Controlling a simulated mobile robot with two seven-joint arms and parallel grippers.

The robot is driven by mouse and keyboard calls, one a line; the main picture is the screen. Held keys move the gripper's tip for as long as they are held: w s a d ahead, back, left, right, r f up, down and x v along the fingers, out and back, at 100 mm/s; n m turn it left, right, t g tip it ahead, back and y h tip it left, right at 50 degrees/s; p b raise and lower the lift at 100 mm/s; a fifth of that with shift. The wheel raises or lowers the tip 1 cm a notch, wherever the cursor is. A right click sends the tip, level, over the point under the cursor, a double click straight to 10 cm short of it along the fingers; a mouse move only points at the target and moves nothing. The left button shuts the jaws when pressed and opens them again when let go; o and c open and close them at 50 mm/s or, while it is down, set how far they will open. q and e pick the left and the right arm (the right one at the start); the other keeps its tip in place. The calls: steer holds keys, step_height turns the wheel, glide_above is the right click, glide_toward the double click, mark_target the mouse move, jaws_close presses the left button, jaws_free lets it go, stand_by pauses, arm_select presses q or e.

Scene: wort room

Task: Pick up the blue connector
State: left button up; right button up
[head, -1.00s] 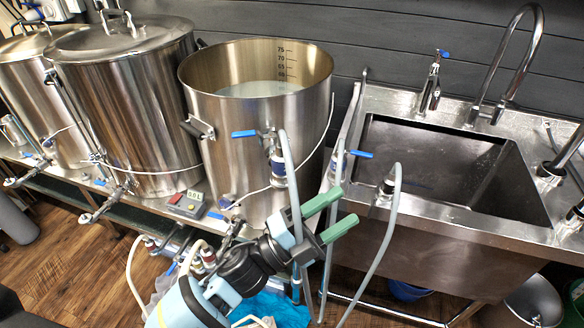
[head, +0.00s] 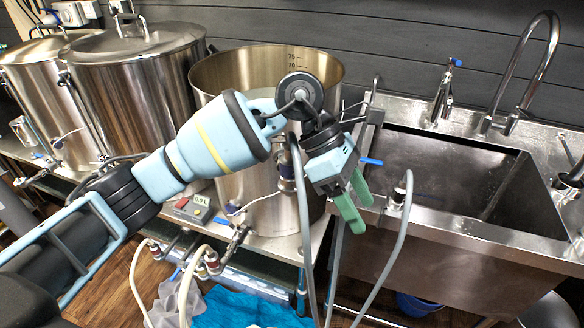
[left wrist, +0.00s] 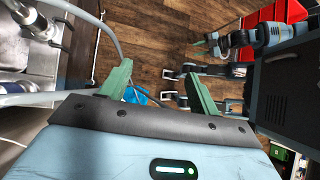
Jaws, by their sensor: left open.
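My left gripper (head: 358,213) is open and empty in the head view, its green fingers pointing down in front of the sink's left edge. A connector with a dark blue band (head: 397,196) sits at the sink's front left corner, on a grey hose, right of my fingers and apart from them. Another bluish connector (head: 286,170) is on the grey hose in front of the open kettle. I cannot tell which one the task means. My right gripper (left wrist: 208,43) shows small there.
The open kettle (head: 225,150) stands behind my left arm. The steel sink (head: 450,235) is on the right, with a tall faucet (head: 545,70). Blue valve lever (head: 371,161) and loose grey hose (head: 385,265) are close to the fingers. A red-buttoned box (head: 190,209) stands on the bench.

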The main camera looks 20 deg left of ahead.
mark_target(290, 165)
arm_select(q)
steer(key=w+a+r+t+y, duration=0.1)
steer(key=w+a+r+y, duration=0.1)
steer(key=a, duration=0.2)
steer(key=w+a+r+t+y, duration=0.1)
steer(key=a+r+y, duration=0.2)
steer(key=a, duration=0.1)
steer(key=w+a+r+y, duration=0.2)
steer(key=a+r, duration=0.1)
steer(key=a, duration=0.2)
steer(key=shift+w+t+y, duration=0.3)
steer(key=shift+t, duration=0.1)
steer(key=shift+a+f, duration=0.1)
steer(key=shift+f, duration=3.9)
steer(key=c, duration=1.1)
